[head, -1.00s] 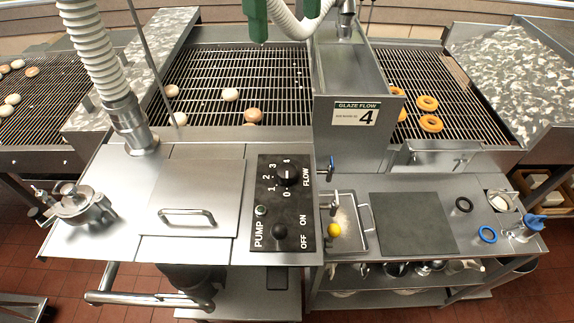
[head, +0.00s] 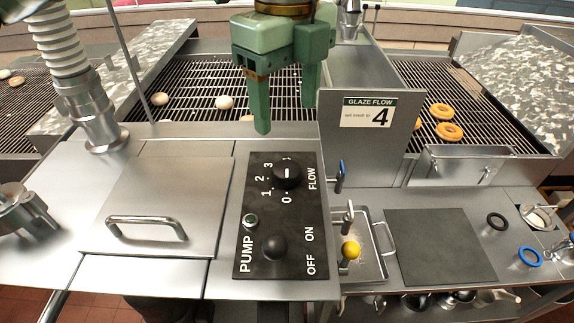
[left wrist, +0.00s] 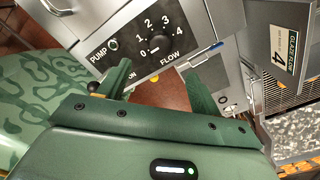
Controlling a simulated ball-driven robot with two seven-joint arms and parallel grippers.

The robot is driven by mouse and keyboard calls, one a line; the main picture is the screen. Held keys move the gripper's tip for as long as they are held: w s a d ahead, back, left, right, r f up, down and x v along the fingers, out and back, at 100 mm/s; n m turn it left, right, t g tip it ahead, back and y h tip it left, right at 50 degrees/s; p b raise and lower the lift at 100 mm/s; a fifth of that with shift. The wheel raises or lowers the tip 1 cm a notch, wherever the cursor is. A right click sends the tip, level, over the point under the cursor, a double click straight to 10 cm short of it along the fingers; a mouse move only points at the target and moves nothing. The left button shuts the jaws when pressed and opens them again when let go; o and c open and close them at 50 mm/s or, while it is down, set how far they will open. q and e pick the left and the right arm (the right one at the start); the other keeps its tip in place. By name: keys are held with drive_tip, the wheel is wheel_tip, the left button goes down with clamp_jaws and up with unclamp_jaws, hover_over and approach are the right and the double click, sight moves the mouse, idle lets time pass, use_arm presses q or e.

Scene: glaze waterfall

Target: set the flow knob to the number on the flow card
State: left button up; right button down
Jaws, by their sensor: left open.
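The flow knob (head: 287,174) is a black dial on the black control panel (head: 240,266), with numbers 0 to 4 around it. I cannot read its pointer setting with certainty. It also shows in the left wrist view (left wrist: 156,44). The flow card (head: 368,113) reads 4 and is fixed to the steel wall behind and right of the panel; it also shows in the left wrist view (left wrist: 281,49). My left gripper (head: 287,121) is open and empty, fingers down, behind and above the knob, apart from it. Its fingers show in the left wrist view (left wrist: 158,84). My right gripper is not in view.
The pump knob (head: 274,247) sits below the flow knob on the panel. A yellow-knobbed lever (head: 350,250) and blue-handled lever (head: 341,170) stand right of the panel. A steel lid with a handle (head: 146,228) lies left. Doughnuts (head: 449,132) lie on the grates behind.

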sight(287, 167)
use_arm(q)
wheel_tip(287, 167, down, 11)
drive_tip(key=shift+w+r+b, duration=0.1)
drive_tip(key=shift+b, duration=0.55)
drive_tip(key=c, duration=1)
